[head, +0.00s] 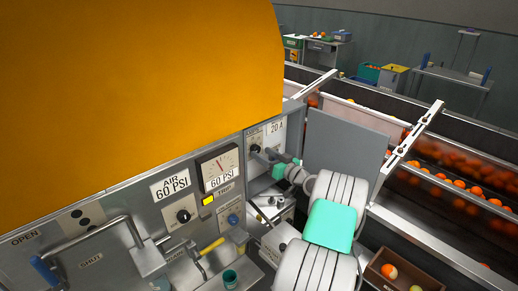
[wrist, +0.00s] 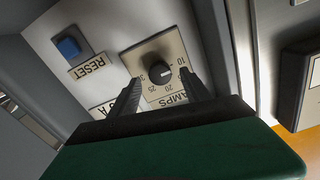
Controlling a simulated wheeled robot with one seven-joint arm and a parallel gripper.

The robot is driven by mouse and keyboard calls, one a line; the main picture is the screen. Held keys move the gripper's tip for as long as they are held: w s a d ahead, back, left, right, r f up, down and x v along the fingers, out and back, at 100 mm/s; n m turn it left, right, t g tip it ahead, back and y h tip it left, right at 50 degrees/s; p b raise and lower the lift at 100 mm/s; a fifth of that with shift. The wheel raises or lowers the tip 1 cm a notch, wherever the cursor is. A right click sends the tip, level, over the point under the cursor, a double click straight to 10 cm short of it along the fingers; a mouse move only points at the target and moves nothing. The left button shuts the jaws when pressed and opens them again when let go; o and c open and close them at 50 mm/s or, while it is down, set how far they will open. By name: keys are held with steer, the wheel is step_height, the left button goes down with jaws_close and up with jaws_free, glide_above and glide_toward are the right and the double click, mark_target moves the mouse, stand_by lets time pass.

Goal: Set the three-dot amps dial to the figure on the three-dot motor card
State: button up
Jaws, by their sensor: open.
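In the wrist view a black amps dial (wrist: 158,75) sits on a cream plate, upside down, with figures including 10, 20, 25 and 30. Its white mark points right, near the 10 side. My gripper (wrist: 163,93) is open, its dark fingers either side of the knob's lower part; I cannot tell whether they touch it. A motor card (head: 277,128) reading "20 A" shows in the head view; its dots are too small to read. Part of a card ending "A" shows in the wrist view (wrist: 103,110). In the head view my gripper (head: 268,160) is at the recessed panel.
A blue RESET button (wrist: 69,46) is beside the dial plate. A grey open door (head: 345,150) stands right of my gripper. The panel holds a gauge (head: 220,167), an air knob (head: 183,216) and a yellow TRIP lamp (head: 208,200). A large orange cover (head: 130,80) overhangs the left.

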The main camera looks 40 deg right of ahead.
mark_target(258, 151)
steer(key=shift+w, duration=1.5)
steer(key=shift+c, duration=0.5)
jaws_close()
steer(key=shift+d, duration=0.1)
